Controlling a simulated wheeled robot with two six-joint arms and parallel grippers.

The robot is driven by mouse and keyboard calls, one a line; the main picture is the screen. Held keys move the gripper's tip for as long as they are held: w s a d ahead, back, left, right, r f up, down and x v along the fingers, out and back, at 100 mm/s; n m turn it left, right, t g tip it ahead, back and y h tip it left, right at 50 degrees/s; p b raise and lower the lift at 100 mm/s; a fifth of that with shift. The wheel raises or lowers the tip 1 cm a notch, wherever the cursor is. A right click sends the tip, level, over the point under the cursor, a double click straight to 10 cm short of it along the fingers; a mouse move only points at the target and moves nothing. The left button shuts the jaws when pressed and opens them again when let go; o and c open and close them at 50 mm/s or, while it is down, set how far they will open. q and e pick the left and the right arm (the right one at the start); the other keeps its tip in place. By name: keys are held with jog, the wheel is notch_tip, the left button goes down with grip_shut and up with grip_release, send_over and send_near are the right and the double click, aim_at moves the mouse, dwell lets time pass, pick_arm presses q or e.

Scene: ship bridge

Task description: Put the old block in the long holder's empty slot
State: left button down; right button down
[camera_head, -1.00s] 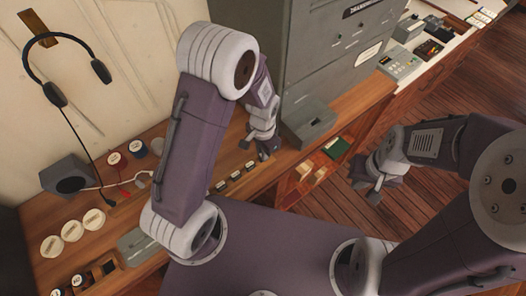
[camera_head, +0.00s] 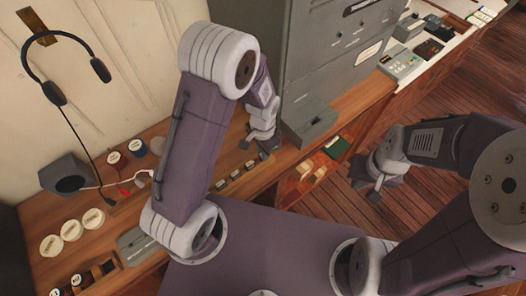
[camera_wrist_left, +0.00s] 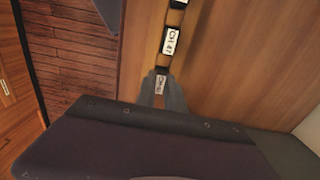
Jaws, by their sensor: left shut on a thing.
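The long holder (camera_head: 235,181) lies on the wooden desk with several labelled blocks in a row. In the left wrist view, a block with a white label reading CH 47 or similar (camera_wrist_left: 169,40) sits in that row. My left gripper (camera_head: 263,146) is over the row's far end, fingers pointing down. In the left wrist view it is shut on a small block with a pale label (camera_wrist_left: 161,84); the label is too small to read surely. I cannot tell whether this block touches the holder. My right gripper (camera_head: 372,184) hangs over the floor; its finger opening is unclear.
A grey box (camera_head: 309,122) and a tall grey cabinet (camera_head: 325,60) stand beyond the left gripper. Round labelled discs (camera_head: 72,230), a grey speaker (camera_head: 66,174) and another holder (camera_head: 97,274) are on the left. A shelf with small blocks (camera_head: 306,168) is below the desk edge.

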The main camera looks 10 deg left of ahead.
dwell(0.7)
pick_arm(q)
jog(key=c, duration=1.3)
grip_release()
jog(key=shift+c, duration=0.2)
notch_tip(320, 180, up, 9)
jog(key=shift+b, duration=0.4)
